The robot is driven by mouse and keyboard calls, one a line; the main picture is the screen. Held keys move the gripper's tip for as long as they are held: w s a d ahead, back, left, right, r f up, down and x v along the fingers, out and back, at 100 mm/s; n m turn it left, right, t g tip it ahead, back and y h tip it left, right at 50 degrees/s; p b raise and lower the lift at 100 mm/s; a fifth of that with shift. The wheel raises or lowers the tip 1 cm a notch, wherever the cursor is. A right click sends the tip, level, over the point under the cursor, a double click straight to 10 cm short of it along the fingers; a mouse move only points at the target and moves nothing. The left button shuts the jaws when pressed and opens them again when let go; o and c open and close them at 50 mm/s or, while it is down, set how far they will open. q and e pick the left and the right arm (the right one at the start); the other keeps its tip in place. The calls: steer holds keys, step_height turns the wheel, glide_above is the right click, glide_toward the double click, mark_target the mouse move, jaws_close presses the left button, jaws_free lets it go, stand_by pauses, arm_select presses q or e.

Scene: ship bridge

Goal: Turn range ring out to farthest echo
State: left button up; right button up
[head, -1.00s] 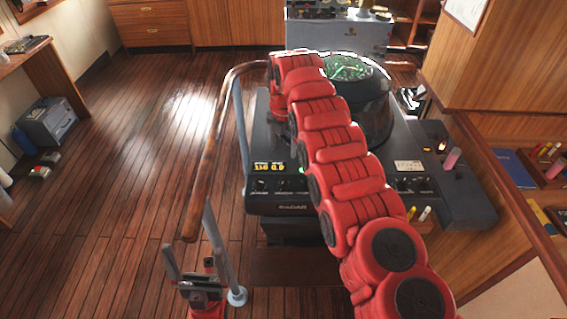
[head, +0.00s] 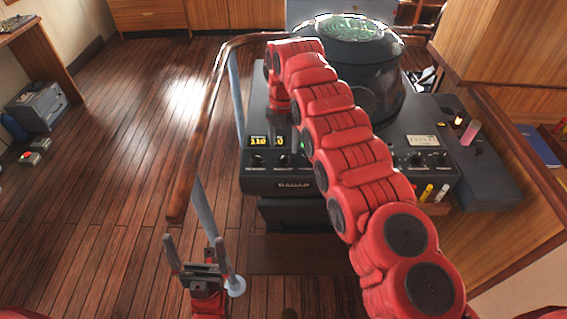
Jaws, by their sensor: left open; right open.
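The radar console (head: 290,183) stands in front of me, marked RADAR on its front edge. Its round scope with a green screen (head: 352,28) is at the top. An amber display (head: 258,141) sits on the left of the panel, its digits small and hard to read. Knobs (head: 257,160) line the front edge below it; more knobs (head: 415,159) are at the right. My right arm crosses the console and hides the panel's middle. My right gripper (head: 280,125) points down over the left panel by the display, its fingertips hard to make out. My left gripper (head: 194,241) is open and empty, low at left.
A wooden handrail (head: 203,130) on grey posts runs along the console's left side and round behind the scope. Yellow and white markers (head: 427,193) and a pink cylinder (head: 470,133) stand at the right. The wooden floor (head: 110,180) at left is clear.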

mark_target(283, 155)
step_height(283, 155, down, 4)
steer(key=shift+w+r+p, duration=0.1)
steer(key=shift+p, duration=0.65)
steer(key=shift+f, duration=0.4)
steer(key=shift+c, duration=0.3)
jaws_close()
